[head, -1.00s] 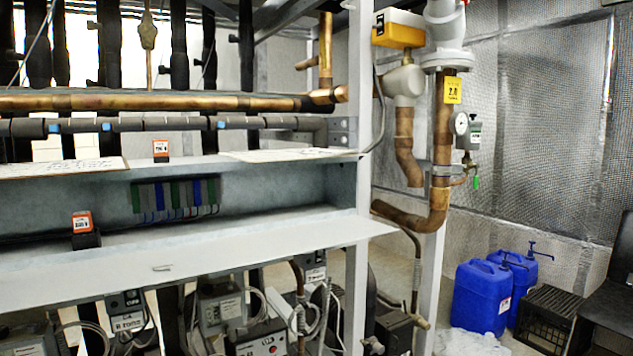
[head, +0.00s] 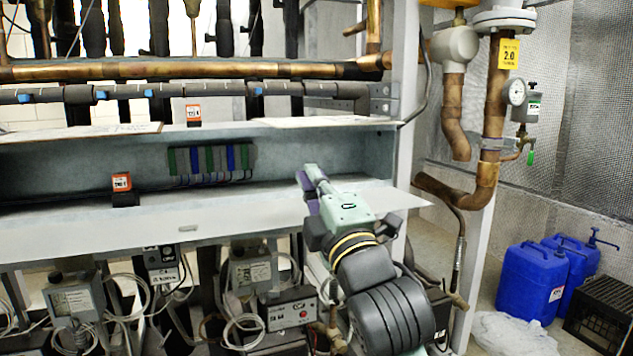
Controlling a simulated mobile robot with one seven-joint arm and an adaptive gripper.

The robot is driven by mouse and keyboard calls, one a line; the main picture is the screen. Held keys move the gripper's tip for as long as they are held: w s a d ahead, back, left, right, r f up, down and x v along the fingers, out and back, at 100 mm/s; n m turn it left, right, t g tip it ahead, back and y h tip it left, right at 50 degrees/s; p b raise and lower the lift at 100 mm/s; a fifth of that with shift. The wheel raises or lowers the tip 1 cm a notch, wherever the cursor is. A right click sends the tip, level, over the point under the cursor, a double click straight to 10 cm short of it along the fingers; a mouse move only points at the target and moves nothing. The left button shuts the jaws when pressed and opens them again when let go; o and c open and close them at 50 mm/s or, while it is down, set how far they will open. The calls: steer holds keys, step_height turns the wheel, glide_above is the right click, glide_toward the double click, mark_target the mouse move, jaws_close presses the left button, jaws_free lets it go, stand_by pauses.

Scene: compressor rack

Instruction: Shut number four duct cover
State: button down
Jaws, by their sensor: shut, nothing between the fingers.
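A long grey duct (head: 80,165) runs across the rack with its front open. A pale grey flap (head: 150,226) with a small handle (head: 188,228) extends along its lower edge toward me, and looks like the open duct cover. I cannot read a number four on it. Terminal blocks (head: 210,159) in green, blue and grey show inside the duct. My gripper (head: 307,187) is shut and empty, in front of the duct near the right part of the flap. My wrist hides part of the flap there. I cannot tell whether the fingers touch it.
Orange-labelled pieces stand on the flap's inner side (head: 122,189) and duct top (head: 193,115). Copper pipes (head: 180,70) run above. A white post (head: 403,120) stands right of the duct. Grey boxes (head: 75,302) with looped cables sit below. Blue canisters (head: 532,284) stand at right.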

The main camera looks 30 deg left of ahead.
steer(key=p+x, duration=0.2)
steer(key=x, duration=0.6)
steer(key=shift+w+a+r, duration=0.15)
steer(key=shift+w+a, duration=0.05)
steer(key=shift+a, duration=0.05)
stand_by(1.1)
